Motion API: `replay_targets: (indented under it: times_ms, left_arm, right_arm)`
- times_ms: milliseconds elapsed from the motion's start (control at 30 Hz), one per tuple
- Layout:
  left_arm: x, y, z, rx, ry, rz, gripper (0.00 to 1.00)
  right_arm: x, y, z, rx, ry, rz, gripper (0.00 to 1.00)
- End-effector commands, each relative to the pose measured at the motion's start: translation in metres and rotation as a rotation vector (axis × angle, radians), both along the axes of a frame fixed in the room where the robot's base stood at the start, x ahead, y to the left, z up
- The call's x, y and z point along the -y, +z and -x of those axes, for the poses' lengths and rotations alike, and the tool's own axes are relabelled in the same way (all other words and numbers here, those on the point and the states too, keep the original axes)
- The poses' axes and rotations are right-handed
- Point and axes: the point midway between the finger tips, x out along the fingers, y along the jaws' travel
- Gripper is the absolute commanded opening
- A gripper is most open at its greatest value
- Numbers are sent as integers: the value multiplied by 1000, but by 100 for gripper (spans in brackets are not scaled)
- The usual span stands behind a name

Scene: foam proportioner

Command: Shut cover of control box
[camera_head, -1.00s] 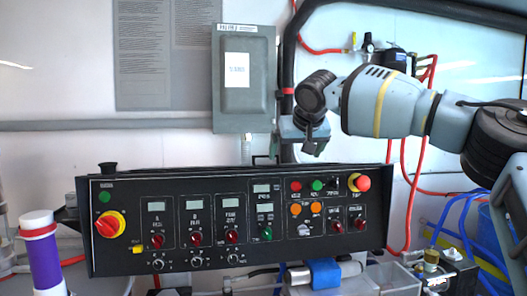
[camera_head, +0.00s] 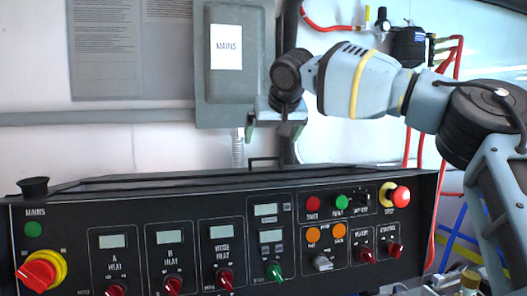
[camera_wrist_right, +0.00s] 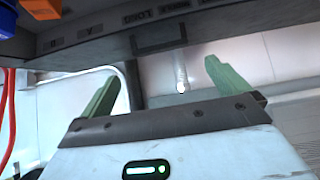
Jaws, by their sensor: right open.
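The control box (camera_head: 130,215) is a wide black console across the bottom of the head view, with its labelled face of knobs, displays and buttons toward me. A black bar handle (camera_head: 265,160) stands at its top edge; it also shows in the right wrist view (camera_wrist_right: 158,40). Which part is the cover, and how far it is open, I cannot tell. My right gripper (camera_head: 274,132) is open and empty, green fingers pointing down, above the handle in the head view. In the right wrist view its fingers (camera_wrist_right: 161,68) are apart and the handle appears beyond them, not between them.
A grey mains box (camera_head: 232,90) hangs on the wall behind my right gripper, with a conduit (camera_head: 238,150) below it. A black regulator (camera_head: 408,45) and red hoses (camera_head: 447,90) are at the upper right. Open space lies above the console's left half.

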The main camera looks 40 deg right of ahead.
Motion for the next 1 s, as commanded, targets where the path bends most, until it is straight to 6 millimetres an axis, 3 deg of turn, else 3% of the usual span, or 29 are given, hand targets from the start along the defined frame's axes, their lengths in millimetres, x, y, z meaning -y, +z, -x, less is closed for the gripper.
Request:
replay_targets:
  times_ms: [267, 700, 1000]
  left_arm:
    - [-1, -3, 10, -20, -2, -3, 50]
    - [-2, 2, 4, -5, -3, -5, 50]
    - [-2, 4, 2, -1, -3, -4, 50]
  right_arm:
    - [2, -4, -3, -1, -1, 0, 100]
    - [22, -46, -40, -1, -1, 0, 100]
    - [27, -55, -48, 1, 0, 0, 100]
